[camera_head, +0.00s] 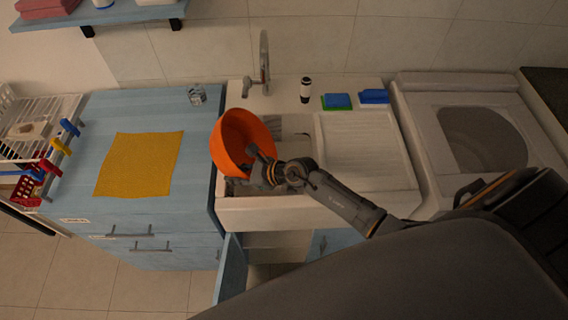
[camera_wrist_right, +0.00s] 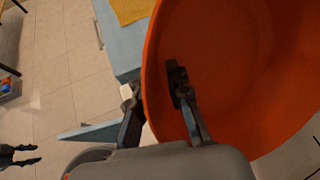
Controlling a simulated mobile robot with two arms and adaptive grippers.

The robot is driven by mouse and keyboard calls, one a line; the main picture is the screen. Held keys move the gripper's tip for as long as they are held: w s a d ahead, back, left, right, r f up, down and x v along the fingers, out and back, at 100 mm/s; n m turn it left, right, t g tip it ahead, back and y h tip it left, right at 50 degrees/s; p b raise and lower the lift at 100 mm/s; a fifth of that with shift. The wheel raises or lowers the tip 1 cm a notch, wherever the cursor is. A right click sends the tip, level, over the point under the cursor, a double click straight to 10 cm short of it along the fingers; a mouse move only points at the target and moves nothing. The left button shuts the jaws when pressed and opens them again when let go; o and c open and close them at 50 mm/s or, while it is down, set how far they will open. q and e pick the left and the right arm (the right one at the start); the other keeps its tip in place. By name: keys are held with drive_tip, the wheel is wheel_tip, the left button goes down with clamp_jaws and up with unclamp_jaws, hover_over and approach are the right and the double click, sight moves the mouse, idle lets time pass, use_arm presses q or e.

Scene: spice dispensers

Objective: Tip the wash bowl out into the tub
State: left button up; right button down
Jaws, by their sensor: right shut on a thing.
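The orange wash bowl (camera_head: 236,142) is held tilted over the left part of the white sink tub (camera_head: 299,125), its mouth turned to the right. My right gripper (camera_head: 262,170) is shut on the bowl's rim, one finger inside and one outside, as the right wrist view (camera_wrist_right: 155,100) shows. The bowl's inner wall (camera_wrist_right: 235,60) looks plain orange there; I cannot see any contents. Bowl and gripper hide much of the basin. What looks like my left gripper (camera_wrist_right: 22,154) shows at the left edge of the right wrist view, with its fingers apart and empty.
A faucet (camera_head: 264,62) stands behind the tub, with a black-and-white bottle (camera_head: 306,90) and sponges (camera_head: 337,101) to its right. A yellow cloth (camera_head: 139,164) lies on the blue counter (camera_head: 100,110). A cabinet door (camera_head: 231,270) stands open below. A washing machine (camera_head: 440,185) is at right.

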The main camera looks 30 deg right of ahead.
drive_tip(key=w+a+g+h, duration=0.1)
drive_tip(key=a+f+g+h, duration=0.1)
drive_tip(key=a+h, duration=0.1)
drive_tip(key=w+a+f+n+h, duration=0.1)
drive_tip(key=shift+w+a+g+h, duration=0.3)
drive_tip(key=shift+a+g+h, duration=0.05)
drive_tip(key=shift+g+h, duration=0.05)
drive_tip(key=shift+w+a+f+h, duration=0.2)
drive_tip(key=shift+a+h, duration=0.1)
drive_tip(key=shift+h, duration=0.3)
drive_tip(key=shift+w+a+f+g+h+b, duration=0.15)
drive_tip(key=shift+a+f+g+h+b, duration=0.25)
drive_tip(key=shift+g+h+b, duration=0.25)
drive_tip(key=shift+n+g+h, duration=0.3)
drive_tip(key=shift+g+h, duration=0.05)
drive_tip(key=shift+h, duration=0.2)
drive_tip(key=r, duration=0.3)
drive_tip(key=r+p, duration=0.1)
drive_tip(key=shift+w+a+r, duration=0.15)
drive_tip(key=shift+a+r, duration=0.1)
drive_tip(key=shift+a, duration=0.15)
